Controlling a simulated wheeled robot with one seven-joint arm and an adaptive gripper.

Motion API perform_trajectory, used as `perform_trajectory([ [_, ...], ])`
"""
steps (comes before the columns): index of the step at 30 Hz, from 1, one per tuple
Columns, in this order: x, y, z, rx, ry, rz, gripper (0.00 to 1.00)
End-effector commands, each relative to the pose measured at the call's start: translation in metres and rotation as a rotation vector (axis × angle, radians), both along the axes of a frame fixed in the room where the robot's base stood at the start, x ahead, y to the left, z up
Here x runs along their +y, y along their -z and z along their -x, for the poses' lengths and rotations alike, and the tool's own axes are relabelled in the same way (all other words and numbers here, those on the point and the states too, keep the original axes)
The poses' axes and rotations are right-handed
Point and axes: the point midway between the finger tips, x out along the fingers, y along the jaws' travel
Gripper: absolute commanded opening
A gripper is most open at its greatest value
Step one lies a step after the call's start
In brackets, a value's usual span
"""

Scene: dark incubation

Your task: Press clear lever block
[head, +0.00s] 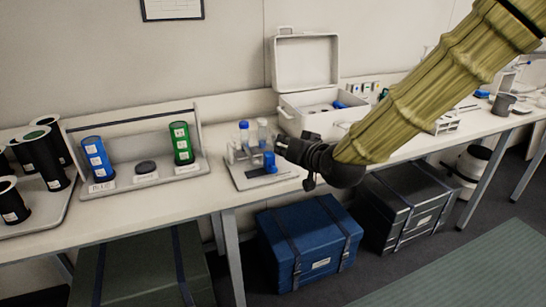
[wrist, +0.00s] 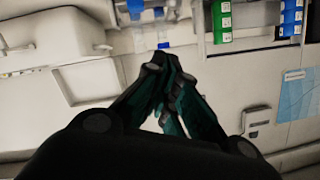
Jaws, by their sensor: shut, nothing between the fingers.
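A grey tray (head: 245,176) on the bench holds clear bottles with blue and white caps (head: 244,133) and a small blue block-like piece (head: 269,162). I cannot tell for certain which part is the clear lever block. My gripper (head: 283,147) is shut and empty, just right of the blue piece and seemingly above the tray's right side. In the wrist view my closed fingers (wrist: 168,66) point toward blue parts (wrist: 163,46) just beyond their tips. Whether the fingers touch anything is hard to tell; the fingers and dark wrist hide what lies beneath.
A rack with a blue cylinder (head: 96,158) and a green cylinder (head: 181,143) stands left. Black cylinders (head: 51,157) stand farther left. An open white case (head: 306,62) is behind my gripper. A blue chest (head: 311,241) and dark chests sit under the bench.

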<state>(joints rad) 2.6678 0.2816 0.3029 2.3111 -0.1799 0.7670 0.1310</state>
Motion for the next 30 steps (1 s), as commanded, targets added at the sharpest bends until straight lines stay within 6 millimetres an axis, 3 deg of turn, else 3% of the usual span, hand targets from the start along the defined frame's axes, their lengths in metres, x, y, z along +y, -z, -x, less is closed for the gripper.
perform_trajectory([
  [16,0.005,0.000,-0.004,-0.008,0.004,-0.001,0.00],
  [30,0.028,0.017,-0.056,-0.007,0.004,-0.001,0.00],
])
